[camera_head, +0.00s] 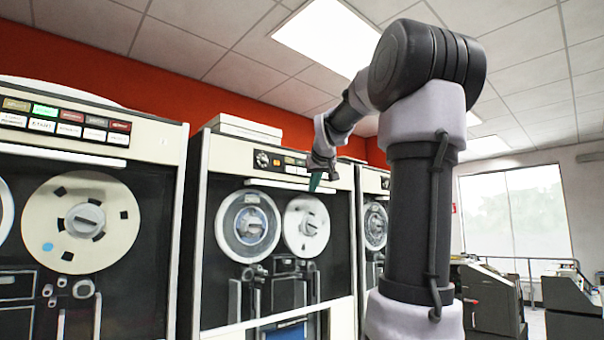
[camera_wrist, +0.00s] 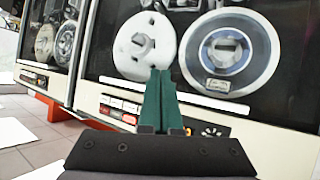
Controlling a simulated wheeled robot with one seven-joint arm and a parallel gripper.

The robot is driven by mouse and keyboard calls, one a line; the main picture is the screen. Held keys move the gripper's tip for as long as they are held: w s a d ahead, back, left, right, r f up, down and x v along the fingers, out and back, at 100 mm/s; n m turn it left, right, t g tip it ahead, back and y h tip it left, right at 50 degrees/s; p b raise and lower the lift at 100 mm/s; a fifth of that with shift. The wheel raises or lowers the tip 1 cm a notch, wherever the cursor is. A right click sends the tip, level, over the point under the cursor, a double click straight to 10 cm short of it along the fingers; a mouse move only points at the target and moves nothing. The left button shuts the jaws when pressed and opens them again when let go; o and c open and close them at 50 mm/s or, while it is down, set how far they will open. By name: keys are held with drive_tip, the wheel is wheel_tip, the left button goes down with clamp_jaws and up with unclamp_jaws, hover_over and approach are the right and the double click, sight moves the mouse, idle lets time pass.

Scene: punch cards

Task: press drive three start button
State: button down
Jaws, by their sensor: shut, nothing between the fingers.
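The middle tape drive (camera_head: 203,250) is a cream cabinet with two reels behind dark glass. Its control strip (camera_head: 280,163) near the top carries a dark knob and small coloured buttons. My gripper (camera_head: 315,184) is in front of the strip's right end, above the right reel, with green fingers shut and empty. The wrist view looks upside down. There my gripper (camera_wrist: 160,72) overlaps the drive front, with red and white buttons (camera_wrist: 120,106) left of the fingers. I cannot tell which button is start or whether the fingers touch the panel. Drive numbers are unreadable.
A nearer drive (camera_head: 90,160) at left has a button row (camera_head: 65,118) with one lit green. Another drive (camera_head: 376,215) stands right of the middle one, partly behind my arm. Low grey machines (camera_head: 490,295) stand at the right.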

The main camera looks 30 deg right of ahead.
drive_tip(key=w+d+r+n+t+h, duration=0.1)
drive_tip(key=w+d+r+h, duration=0.2)
drive_tip(key=w+d+r, duration=0.3)
wheel_tip(320, 180, up, 3)
drive_tip(key=shift+w+d+r+n+h, duration=0.1)
drive_tip(key=shift+w+d+n+h, duration=0.2)
drive_tip(key=shift+d, duration=0.9)
drive_tip(key=shift+w, duration=0.1)
approach(304, 172)
drive_tip(key=shift+w+d+f, duration=0.35)
drive_tip(key=shift+w+d, duration=0.25)
drive_tip(key=shift+w+d+f, duration=0.35)
drive_tip(key=shift+w+d, duration=0.3)
drive_tip(key=shift+w+d+f, duration=0.35)
drive_tip(key=shift+w+d, duration=0.25)
drive_tip(key=shift+w, duration=0.1)
drive_tip(key=shift+w+a, duration=0.1)
drive_tip(key=shift+w, duration=0.2)
drive_tip(key=shift+w+a, duration=0.15)
drive_tip(key=shift+w, duration=0.4)
drive_tip(key=shift+s, duration=0.1)
idle(0.3)
drive_tip(key=shift+s+d, duration=0.25)
drive_tip(key=shift+s, duration=0.6)
